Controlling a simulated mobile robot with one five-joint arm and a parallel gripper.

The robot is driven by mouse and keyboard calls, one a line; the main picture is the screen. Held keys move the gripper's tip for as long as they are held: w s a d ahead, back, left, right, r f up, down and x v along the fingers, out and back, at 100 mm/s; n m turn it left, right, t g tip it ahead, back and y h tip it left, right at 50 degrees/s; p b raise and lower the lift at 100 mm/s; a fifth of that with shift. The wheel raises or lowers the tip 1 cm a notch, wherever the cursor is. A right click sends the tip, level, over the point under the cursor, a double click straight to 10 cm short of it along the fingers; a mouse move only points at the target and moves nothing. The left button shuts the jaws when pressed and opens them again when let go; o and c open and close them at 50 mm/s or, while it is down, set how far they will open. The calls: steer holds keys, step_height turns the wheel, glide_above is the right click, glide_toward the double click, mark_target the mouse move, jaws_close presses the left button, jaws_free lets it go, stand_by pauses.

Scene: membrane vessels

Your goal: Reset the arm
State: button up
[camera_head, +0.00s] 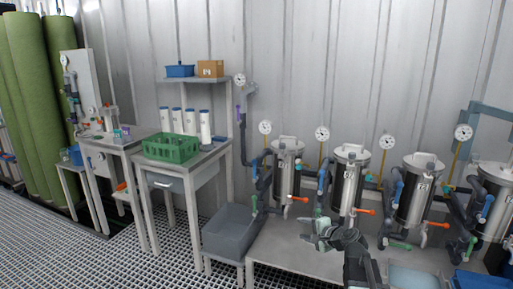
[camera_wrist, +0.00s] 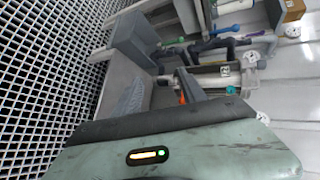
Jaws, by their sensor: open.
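My gripper (camera_head: 322,236) shows in the head view at the lower middle, in front of the row of steel vessels. Its jaws are open, and I see nothing held between them. My arm reaches up to it from the bottom edge. In the wrist view, the pale green gripper body with a small lit indicator fills the bottom. The nearest steel vessel (camera_head: 351,178) stands behind and above my gripper, with a second vessel (camera_head: 286,172) to its left. The gap between gripper and vessels cannot be judged exactly.
A grey bin (camera_head: 229,238) stands left of my gripper. A green crate (camera_head: 171,148) sits on a table further left. Vessels, pipes and orange-handled valves line the wall, with another vessel (camera_head: 416,195) at right. The grating floor (camera_head: 130,255) is clear at front left.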

steer(key=s+a+f+n+g, duration=0.55)
steer(key=s+a+f, duration=0.2)
steer(key=a, duration=0.25)
steer(key=s+d+f+n+g+h, duration=0.3)
steer(key=s+d+n, duration=0.1)
steer(key=s, duration=0.4)
steer(key=s+d+f+n+g+h, duration=0.3)
steer(key=s+d+f+n, duration=0.15)
steer(key=s, duration=0.45)
step_height(320, 180, up, 24)
steer(key=m+p, duration=0.1)
steer(key=p, duration=2.1)
steer(key=shift+w+f+p, duration=0.2)
steer(key=shift+w+p, duration=0.05)
steer(key=shift+p, duration=0.05)
